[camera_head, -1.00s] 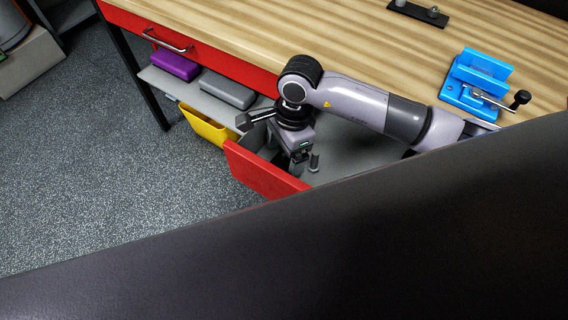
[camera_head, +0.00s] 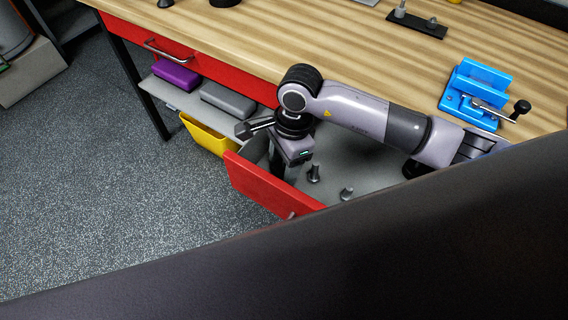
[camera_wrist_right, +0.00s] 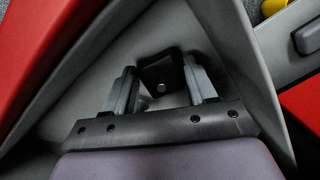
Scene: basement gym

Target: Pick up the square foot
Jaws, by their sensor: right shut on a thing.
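My right gripper (camera_head: 277,163) points down into the open red drawer (camera_head: 262,187) under the workbench. In the right wrist view, its two fingers (camera_wrist_right: 162,88) stand on either side of a dark square foot (camera_wrist_right: 160,70) with a small round bright spot at its near edge. The gripper is shut on this foot, inside the drawer's grey walls. In the head view the foot is hidden by the gripper and wrist. Two small grey feet with stems, one nearer (camera_head: 346,193) and one farther (camera_head: 313,173), are in the drawer right of the gripper. My left gripper is not in view.
The wooden bench top (camera_head: 330,50) lies above the drawer, with a blue vise (camera_head: 478,90) and a dark plate (camera_head: 417,24). A yellow bin (camera_head: 207,135), a grey case (camera_head: 228,97) and a purple case (camera_head: 176,76) sit left. A large dark shape hides the lower right.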

